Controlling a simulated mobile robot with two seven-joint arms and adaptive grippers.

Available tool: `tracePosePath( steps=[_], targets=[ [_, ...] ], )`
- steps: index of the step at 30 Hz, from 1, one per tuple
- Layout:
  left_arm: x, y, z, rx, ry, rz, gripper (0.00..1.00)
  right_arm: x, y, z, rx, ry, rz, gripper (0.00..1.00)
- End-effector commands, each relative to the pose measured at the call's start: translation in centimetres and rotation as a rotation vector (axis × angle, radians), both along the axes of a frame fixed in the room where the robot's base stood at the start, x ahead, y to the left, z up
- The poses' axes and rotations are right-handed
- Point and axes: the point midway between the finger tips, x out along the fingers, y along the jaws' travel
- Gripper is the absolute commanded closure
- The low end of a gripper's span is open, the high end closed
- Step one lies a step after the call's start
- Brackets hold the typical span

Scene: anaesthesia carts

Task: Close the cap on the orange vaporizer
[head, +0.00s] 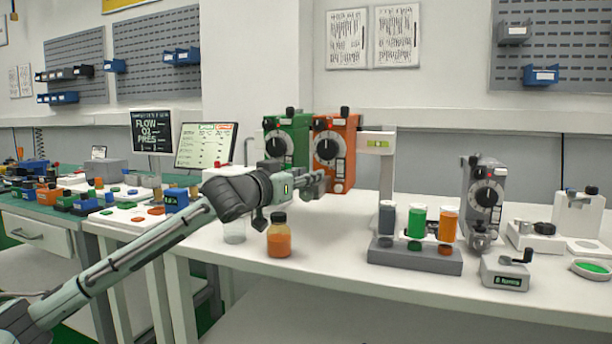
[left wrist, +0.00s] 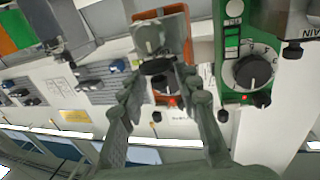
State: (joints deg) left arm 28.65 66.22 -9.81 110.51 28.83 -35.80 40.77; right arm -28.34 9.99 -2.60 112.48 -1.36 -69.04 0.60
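The orange vaporizer (head: 343,136) stands at the back of the white bench, right of the green vaporizer (head: 291,128). My left gripper (head: 318,184) is in front of its lower part and hides some of it. In the left wrist view, the orange vaporizer (left wrist: 201,54) is partly hidden behind a grey block (left wrist: 150,35) and my finger. A round black cap (left wrist: 157,66) shows by this block, between the spread fingertips of my left gripper (left wrist: 160,85). I cannot tell whether a finger touches it. My right gripper is not in view.
An orange-filled bottle (head: 279,238) and a clear jar (head: 234,232) stand on the bench below my left arm. A grey rack with coloured bottles (head: 415,256) and a grey vaporizer (head: 484,195) stand to the right. The bench front between bottle and rack is clear.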

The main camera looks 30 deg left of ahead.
Motion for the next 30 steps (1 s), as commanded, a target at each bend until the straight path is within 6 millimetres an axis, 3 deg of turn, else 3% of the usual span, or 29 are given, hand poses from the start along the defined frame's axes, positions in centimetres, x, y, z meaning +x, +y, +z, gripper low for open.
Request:
tracePosePath(
  steps=[1,7,20,30],
  targets=[
    [-0.01,0.00,0.01,0.000,0.000,0.000,0.78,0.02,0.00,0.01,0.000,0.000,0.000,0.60],
    [-0.02,0.01,0.02,0.000,0.000,0.000,1.00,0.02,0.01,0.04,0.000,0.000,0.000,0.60],
    [0.10,-0.23,0.12,-0.006,-0.004,0.044,1.00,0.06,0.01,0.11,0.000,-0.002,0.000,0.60],
    [0.82,-0.76,0.18,-0.023,-0.005,0.274,1.00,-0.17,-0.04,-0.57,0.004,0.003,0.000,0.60]
  ],
)
